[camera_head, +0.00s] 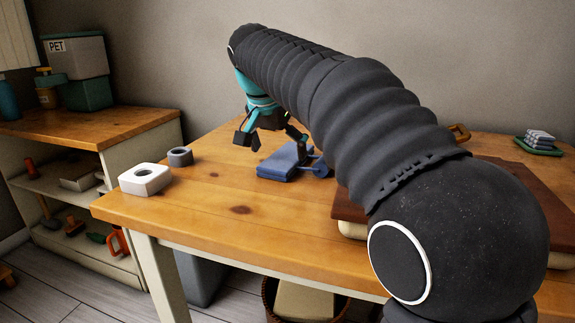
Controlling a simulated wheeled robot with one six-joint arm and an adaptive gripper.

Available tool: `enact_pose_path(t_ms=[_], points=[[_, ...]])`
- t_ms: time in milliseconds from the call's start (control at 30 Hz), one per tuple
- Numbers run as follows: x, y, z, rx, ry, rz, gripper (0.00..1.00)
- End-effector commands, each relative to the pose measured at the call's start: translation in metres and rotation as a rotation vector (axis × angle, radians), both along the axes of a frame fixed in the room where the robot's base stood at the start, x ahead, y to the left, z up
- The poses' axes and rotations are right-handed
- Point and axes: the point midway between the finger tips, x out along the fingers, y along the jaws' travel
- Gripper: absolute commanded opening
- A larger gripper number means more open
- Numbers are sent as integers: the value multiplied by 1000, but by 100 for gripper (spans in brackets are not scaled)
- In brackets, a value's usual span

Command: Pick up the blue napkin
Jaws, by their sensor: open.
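The blue napkin (281,164) lies folded on the wooden island top (215,190), near the middle of the picture. My gripper (271,139) is open above and beside the napkin, with its dark fingers spread. One finger is to the left of the napkin, the other is close over its far right part. I cannot tell whether that finger touches the cloth. A blue item (318,168) shows at the napkin's right side, partly hidden by my arm.
A white block with a round hole (145,179) and a grey ring (180,157) sit at the left. A brown board (350,205) and a green tray with a stack (539,146) are at the right. A shelf with bins (85,130) stands behind left. The front-left top is clear.

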Motion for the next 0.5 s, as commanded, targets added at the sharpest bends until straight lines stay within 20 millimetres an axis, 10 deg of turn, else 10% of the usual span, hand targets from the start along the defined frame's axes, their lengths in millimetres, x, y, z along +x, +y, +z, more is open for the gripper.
enact_pose_path(t_ms=[400,500], points=[[9,-4,-24,0,-1,0,100],[9,-4,-24,0,-1,0,78]])
